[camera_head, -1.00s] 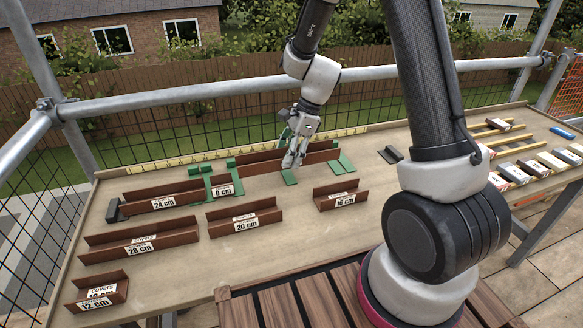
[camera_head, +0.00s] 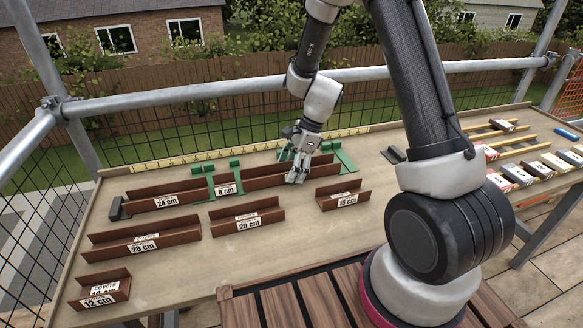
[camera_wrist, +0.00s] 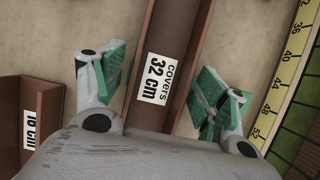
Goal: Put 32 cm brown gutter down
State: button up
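The 32 cm brown gutter (camera_wrist: 187,41) is a long brown channel with a white "covers 32 cm" label, seen in the wrist view. In the head view the gutter (camera_head: 262,174) lies in the back row, lined up to the right of the 8 cm gutter. Green brackets (camera_head: 345,157) show at its right part. My gripper (camera_wrist: 160,88) has its green-padded fingers spread on either side of the gutter, with gaps between pads and walls. In the head view my gripper (camera_head: 297,177) is low over the gutter's middle and hides part of it.
The 8 cm (camera_head: 228,188) and 24 cm (camera_head: 166,202) gutters stand left in the same row. In front lie the 28 cm (camera_head: 144,244), 20 cm (camera_head: 247,222), 16 cm (camera_head: 344,199) and 12 cm (camera_head: 98,299) gutters. A yellow ruler (camera_head: 200,156) runs along the back.

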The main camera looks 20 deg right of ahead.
jog(key=v, duration=1.2)
jog(key=s+d+r+n+t+h, duration=0.1)
jog(key=s+d+r+n, duration=0.1)
jog(key=s+r+n, duration=0.3)
jog(key=s+d+r+n+t+h, duration=0.1)
jog(key=s+d+r+n, duration=0.2)
jog(key=s+r, duration=0.4)
jog(key=s+d+r+n+t+h, duration=0.1)
jog(key=s+d+r+n, duration=0.1)
jog(key=s+n, duration=0.3)
jog(key=s+d+r+n+t+h, duration=0.1)
jog(key=s+d+r+n, duration=0.2)
jog(key=s+n, duration=0.2)
jog(key=s, duration=0.3)
jog(key=shift+d, duration=0.2)
